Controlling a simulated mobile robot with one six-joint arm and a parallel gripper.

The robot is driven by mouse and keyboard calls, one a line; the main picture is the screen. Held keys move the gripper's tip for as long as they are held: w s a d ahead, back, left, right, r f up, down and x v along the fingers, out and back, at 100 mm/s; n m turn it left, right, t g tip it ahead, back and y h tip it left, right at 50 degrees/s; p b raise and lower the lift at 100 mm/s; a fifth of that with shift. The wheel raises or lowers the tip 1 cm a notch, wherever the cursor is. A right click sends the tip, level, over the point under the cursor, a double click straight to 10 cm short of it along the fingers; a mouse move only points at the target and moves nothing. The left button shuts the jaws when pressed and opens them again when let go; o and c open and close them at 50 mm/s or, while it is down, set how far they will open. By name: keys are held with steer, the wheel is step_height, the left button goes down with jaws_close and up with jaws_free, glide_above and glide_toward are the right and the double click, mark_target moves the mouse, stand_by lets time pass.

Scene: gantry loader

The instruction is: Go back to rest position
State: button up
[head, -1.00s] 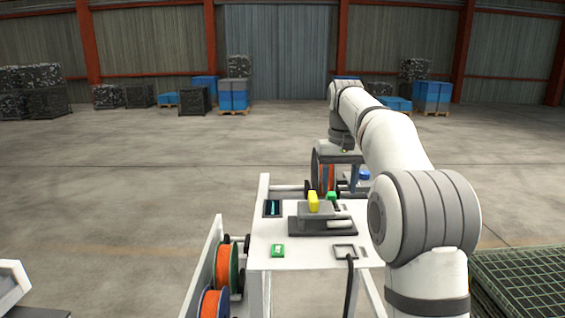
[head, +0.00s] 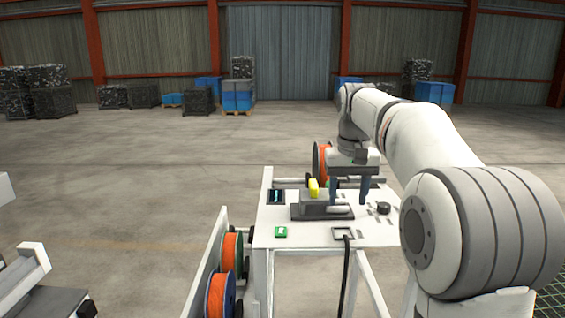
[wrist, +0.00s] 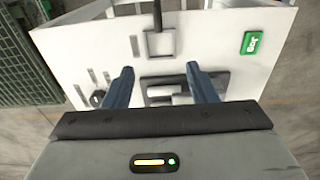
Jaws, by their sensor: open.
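My gripper (head: 349,192) is over the white table (head: 290,238) in the head view, pointing down, with its two blue fingers apart. In the wrist view my gripper (wrist: 158,82) is open, and I see nothing held between the fingers. A grey fixture (head: 322,212) on a dark base stands on the table just beside and partly behind the fingers. It also shows beyond the fingers in the wrist view (wrist: 160,90). A yellow block (head: 314,187) sits at the fixture's left end. A green part behind it is mostly hidden by my gripper.
A dark screen (head: 276,196), a green tag (head: 281,232), a black knob (head: 383,208) and a square frame (head: 343,233) with a black cable are on the table. Orange spools (head: 229,251) hang at its left. A green grating (wrist: 38,60) lies beside the table.

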steer(key=s+f+t+b, duration=0.1)
steer(key=s+f, duration=0.8)
steer(key=s, duration=0.4)
steer(key=s+f+t+b, duration=0.1)
steer(key=s+f, duration=0.7)
steer(key=s, duration=0.6)
steer(key=shift+s+f+t, duration=0.25)
steer(key=shift+f+t, duration=0.05)
steer(key=shift+f, duration=0.05)
